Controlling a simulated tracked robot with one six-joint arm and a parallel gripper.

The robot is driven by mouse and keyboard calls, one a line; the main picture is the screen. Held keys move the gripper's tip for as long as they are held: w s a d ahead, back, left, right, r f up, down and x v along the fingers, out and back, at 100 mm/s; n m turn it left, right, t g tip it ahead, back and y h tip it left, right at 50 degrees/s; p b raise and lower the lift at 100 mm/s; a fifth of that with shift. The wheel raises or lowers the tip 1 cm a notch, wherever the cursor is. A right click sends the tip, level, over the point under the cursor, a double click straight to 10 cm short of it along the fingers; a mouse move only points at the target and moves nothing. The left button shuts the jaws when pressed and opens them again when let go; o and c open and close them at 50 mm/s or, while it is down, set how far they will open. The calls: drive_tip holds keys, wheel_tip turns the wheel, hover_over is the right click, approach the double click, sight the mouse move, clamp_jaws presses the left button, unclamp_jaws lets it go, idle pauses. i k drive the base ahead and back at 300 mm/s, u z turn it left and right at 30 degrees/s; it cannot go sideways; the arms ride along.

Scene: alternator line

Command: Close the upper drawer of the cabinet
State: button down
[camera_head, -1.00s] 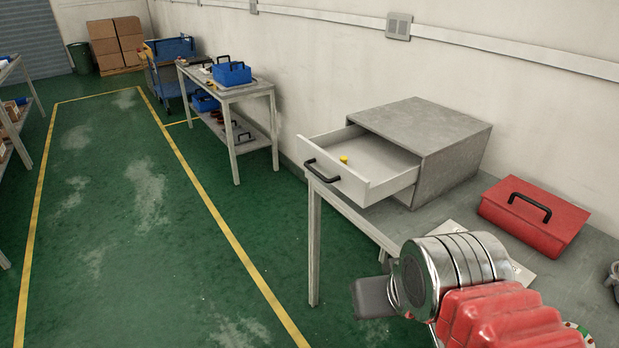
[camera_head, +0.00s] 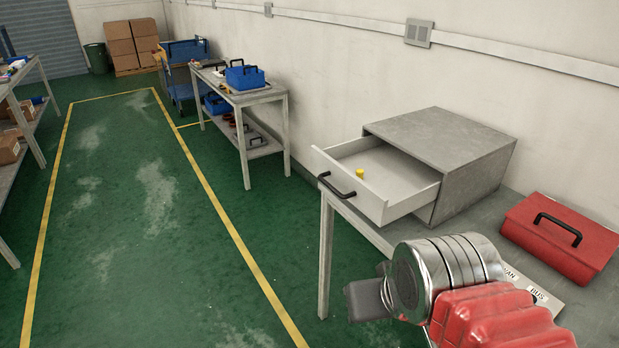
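A grey metal cabinet (camera_head: 474,176) stands on a grey workbench against the wall. Its upper drawer (camera_head: 362,203) is pulled well out toward the left, with a black bar handle (camera_head: 336,185) on its front. A small yellow item (camera_head: 360,173) is inside the drawer. My arm's silver and red wrist parts are at the lower right, in front of the bench. A grey part of my gripper (camera_head: 367,299) shows below the drawer, apart from it. The fingertips are not clear, so I cannot tell if they are open or shut.
A red toolbox (camera_head: 562,238) with a black handle sits right of the cabinet. White labels (camera_head: 540,294) lie on the bench near my arm. Another table (camera_head: 261,97) with blue totes stands behind, at the left. The green floor left of the bench is clear.

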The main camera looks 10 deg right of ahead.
sight(395, 184)
drive_tip(key=u, duration=0.45)
drive_tip(key=i, duration=1)
drive_tip(key=u, duration=0.3)
